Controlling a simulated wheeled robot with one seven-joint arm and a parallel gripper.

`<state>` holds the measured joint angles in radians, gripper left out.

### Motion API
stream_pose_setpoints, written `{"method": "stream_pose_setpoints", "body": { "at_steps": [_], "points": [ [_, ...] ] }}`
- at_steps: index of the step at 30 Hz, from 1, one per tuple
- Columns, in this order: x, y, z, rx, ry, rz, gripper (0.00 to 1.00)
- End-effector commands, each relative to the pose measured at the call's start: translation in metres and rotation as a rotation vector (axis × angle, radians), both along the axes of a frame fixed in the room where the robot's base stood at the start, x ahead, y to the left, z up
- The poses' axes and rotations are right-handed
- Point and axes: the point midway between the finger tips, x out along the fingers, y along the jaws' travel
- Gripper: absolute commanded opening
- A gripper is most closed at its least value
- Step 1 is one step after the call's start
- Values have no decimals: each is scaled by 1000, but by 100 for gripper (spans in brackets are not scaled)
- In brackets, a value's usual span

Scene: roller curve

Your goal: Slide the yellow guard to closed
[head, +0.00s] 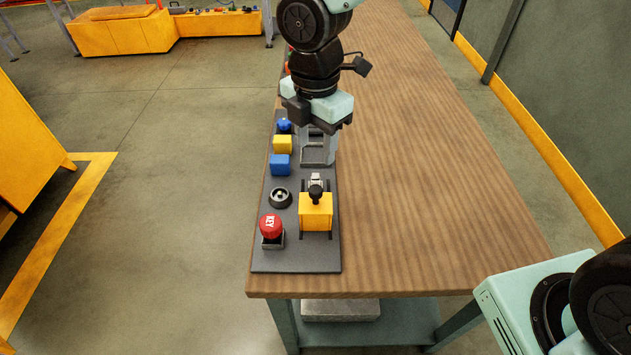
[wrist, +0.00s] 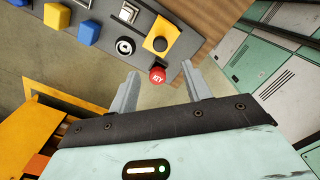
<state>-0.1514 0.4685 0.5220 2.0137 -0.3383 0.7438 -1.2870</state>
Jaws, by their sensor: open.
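The yellow guard (head: 316,212) is a block with a black knob (head: 315,192) on it. It sits between two dark rails at the near right of the grey panel. In the wrist view the yellow guard (wrist: 158,33) lies beyond my fingertips. A small light metal part (head: 317,179) shows just behind the guard in the head view, and it also shows in the wrist view (wrist: 129,12). My gripper (head: 318,160) is open and empty, farther along the panel than the guard and apart from it. Its two grey fingers also show in the wrist view (wrist: 162,72).
A red button marked KEY (head: 271,227) stands left of the guard, with a black ring-shaped control (head: 280,197) behind it. Blue (head: 280,165) and yellow (head: 283,145) blocks stand farther back. The wooden table (head: 410,200) right of the panel is clear.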

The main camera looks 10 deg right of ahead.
Motion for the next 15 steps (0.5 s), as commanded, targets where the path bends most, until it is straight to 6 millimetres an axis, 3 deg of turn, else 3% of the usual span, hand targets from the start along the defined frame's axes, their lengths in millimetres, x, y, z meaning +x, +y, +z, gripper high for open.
{"method": "stream_pose_setpoints", "body": {
  "at_steps": [9,15],
  "points": [
    [-2,0,-68,-3,6,2,49],
    [-1,0,-100,-2,2,0,49]
  ]
}}
